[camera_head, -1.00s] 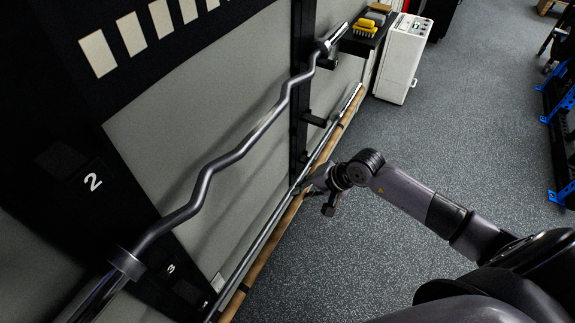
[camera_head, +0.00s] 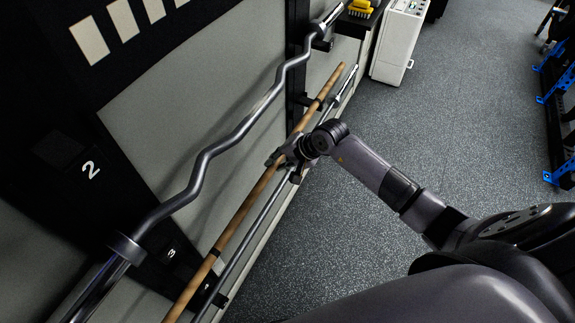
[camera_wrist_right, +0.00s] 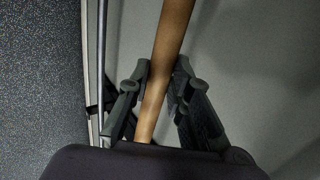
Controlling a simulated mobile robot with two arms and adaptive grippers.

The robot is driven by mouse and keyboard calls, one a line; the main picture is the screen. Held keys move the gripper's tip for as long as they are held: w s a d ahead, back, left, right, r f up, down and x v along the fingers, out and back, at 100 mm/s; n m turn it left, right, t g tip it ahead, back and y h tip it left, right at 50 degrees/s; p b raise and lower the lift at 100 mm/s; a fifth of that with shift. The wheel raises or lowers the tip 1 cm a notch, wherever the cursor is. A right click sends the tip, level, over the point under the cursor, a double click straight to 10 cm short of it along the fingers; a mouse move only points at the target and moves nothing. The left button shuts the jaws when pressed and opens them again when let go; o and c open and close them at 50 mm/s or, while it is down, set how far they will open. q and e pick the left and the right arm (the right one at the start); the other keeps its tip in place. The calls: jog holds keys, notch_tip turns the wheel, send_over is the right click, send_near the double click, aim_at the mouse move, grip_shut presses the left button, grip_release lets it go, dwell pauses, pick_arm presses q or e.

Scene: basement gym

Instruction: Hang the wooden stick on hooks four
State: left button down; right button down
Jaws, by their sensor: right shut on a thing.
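The wooden stick (camera_head: 252,194) is a long brown rod slanting along the wall rack. My right gripper (camera_head: 284,156) is shut around it, beyond its middle, and holds it raised beside the rack. In the right wrist view the stick (camera_wrist_right: 168,52) runs between the two fingers of the gripper (camera_wrist_right: 162,82). The stick's near end leaves the bottom of the head view. A black hook (camera_head: 308,101) shows on the far post, close to the stick. A small label (camera_head: 207,287), hard to read, sits low on the near post below the number 3. My left gripper is not in view.
A straight metal bar (camera_head: 262,213) runs lower, right of the stick. A white cabinet (camera_head: 398,42) stands at the far end.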

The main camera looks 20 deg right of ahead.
jog(key=b+x, duration=0.6)
jog(key=x, duration=0.1)
jog(key=shift+w+a, duration=0.4)
jog(key=shift+w, duration=0.1)
jog(key=shift+r, duration=0.1)
jog(key=c, duration=1.4)
grip_release()
jog(key=shift+o, duration=0.2)
jog(key=shift+s, duration=0.1)
